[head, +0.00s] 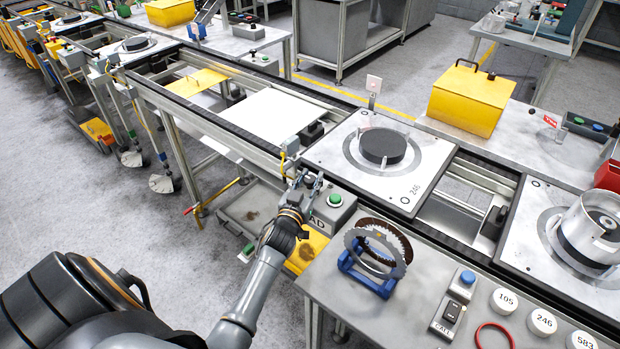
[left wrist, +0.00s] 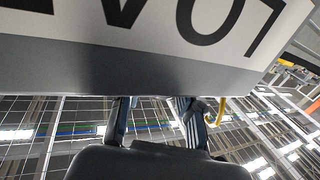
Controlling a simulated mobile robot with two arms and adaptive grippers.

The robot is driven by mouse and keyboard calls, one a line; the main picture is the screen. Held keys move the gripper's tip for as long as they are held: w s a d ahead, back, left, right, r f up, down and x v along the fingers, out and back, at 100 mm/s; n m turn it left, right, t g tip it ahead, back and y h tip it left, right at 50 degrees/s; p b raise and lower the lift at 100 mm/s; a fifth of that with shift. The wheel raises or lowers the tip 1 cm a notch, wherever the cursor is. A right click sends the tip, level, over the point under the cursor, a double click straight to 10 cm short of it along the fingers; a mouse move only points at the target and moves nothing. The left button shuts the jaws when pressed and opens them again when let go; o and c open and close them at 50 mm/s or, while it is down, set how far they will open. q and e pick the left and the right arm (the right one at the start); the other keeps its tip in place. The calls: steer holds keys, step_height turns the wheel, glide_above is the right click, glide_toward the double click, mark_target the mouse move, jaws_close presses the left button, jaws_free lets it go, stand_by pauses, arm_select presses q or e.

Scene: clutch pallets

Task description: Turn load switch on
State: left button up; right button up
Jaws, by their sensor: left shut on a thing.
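The grey load switch box (head: 336,216) with a green button (head: 335,200) sits under the conveyor's front rail. Part of its "LOAD" lettering shows in the head view. Its white label (left wrist: 160,25) fills the top of the left wrist view, upside down. My left gripper (head: 305,181) is at the left end of this box, its fingers pointing up toward the conveyor edge. Its fingers also show below the label in the left wrist view (left wrist: 158,120). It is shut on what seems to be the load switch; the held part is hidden. My right gripper is out of view.
A pallet with a dark disc (head: 383,147) rests on the conveyor above. A blue stand with toothed rings (head: 377,250) stands on the near table, right of my arm. A small grey-and-yellow sensor (head: 290,146) is mounted on the rail close to my fingers.

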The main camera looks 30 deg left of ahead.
arm_select(q)
steer(key=shift+a+m+t+h+p, duration=0.1)
steer(key=shift+m+t+h+p, duration=0.2)
steer(key=shift+m+h+p, duration=0.95)
steer(key=shift+m+h+b, duration=0.25)
steer(key=shift+h+b, duration=0.15)
steer(key=shift+h, duration=0.55)
steer(key=h, duration=0.1)
steer(key=m+h, duration=0.1)
steer(key=shift+f+m+h+b, duration=0.2)
steer(key=shift+m+h+b, duration=0.1)
steer(key=shift+h+b, duration=0.1)
steer(key=m+g+h+b, duration=0.1)
steer(key=m+h+b, duration=0.1)
steer(key=h+b, duration=0.1)
steer(key=m+g+h+b, duration=0.2)
steer(key=m+h+b, duration=0.1)
steer(key=h+b, duration=0.1)
steer(key=shift+f+h+b, duration=0.15)
steer(key=shift+h+b, duration=0.15)
steer(key=shift+h, duration=0.1)
steer(key=shift+r+m+g+h+b, duration=0.25)
steer(key=shift+m+g+h+b, duration=0.5)
steer(key=shift+b, duration=0.3)
